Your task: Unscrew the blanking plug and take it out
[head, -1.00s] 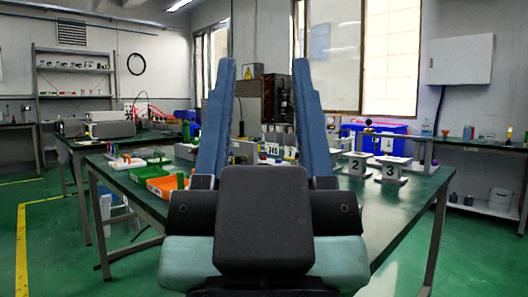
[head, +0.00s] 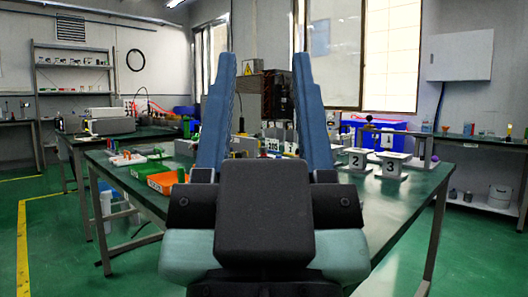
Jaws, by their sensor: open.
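I cannot make out the blanking plug; it is hidden behind my gripper or too small to tell. My gripper (head: 264,62) fills the middle of the head view. Its two long blue fingers point up and stand wide apart, with nothing held between them. Between the fingers, farther back over the table, I see a dark upright unit (head: 277,95) and a small numbered white tag (head: 273,146). Grey equipment (head: 243,146) beside the tag is partly covered by the left finger.
A green-topped table (head: 400,208) spans the middle. An orange bin (head: 163,182) and a green tray (head: 151,167) sit at its left. Numbered white stands (head: 392,166) are at the right, with a blue box (head: 388,128) behind. The table's front right is clear. Green floor lies left.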

